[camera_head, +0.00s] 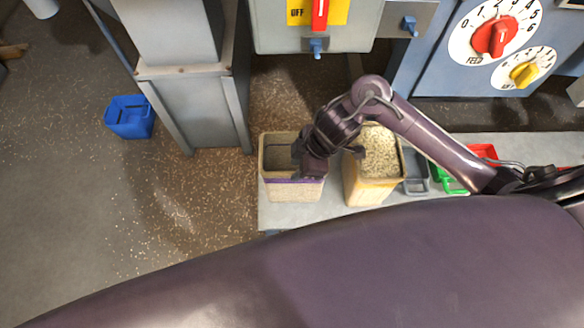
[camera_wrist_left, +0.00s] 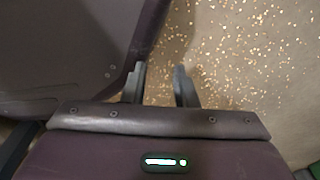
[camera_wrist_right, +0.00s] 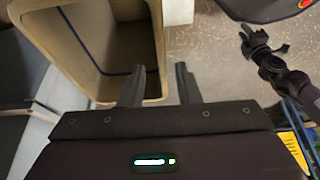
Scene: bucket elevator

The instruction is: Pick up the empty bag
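The empty bag (camera_head: 278,190) is an upright, open-topped beige container with a purple band, on the grey bench at the centre of the head view. Its inside looks empty in the right wrist view, where its rim (camera_wrist_right: 155,50) shows. My right gripper (camera_head: 312,165) is over the bag's right side. In the right wrist view its two fingers (camera_wrist_right: 158,86) are apart, one over the bag's opening and one outside the rim. Whether they touch the wall cannot be told. My left gripper (camera_wrist_left: 159,86) is open and empty above the speckled floor, and is not in the head view.
A bag full of pale grains (camera_head: 380,155) stands close right of the empty one. Grey, green (camera_head: 450,182) and red (camera_head: 484,151) bins stand farther right. A blue bucket (camera_head: 130,118) is on the floor at left. Machines with dials (camera_head: 497,35) stand behind.

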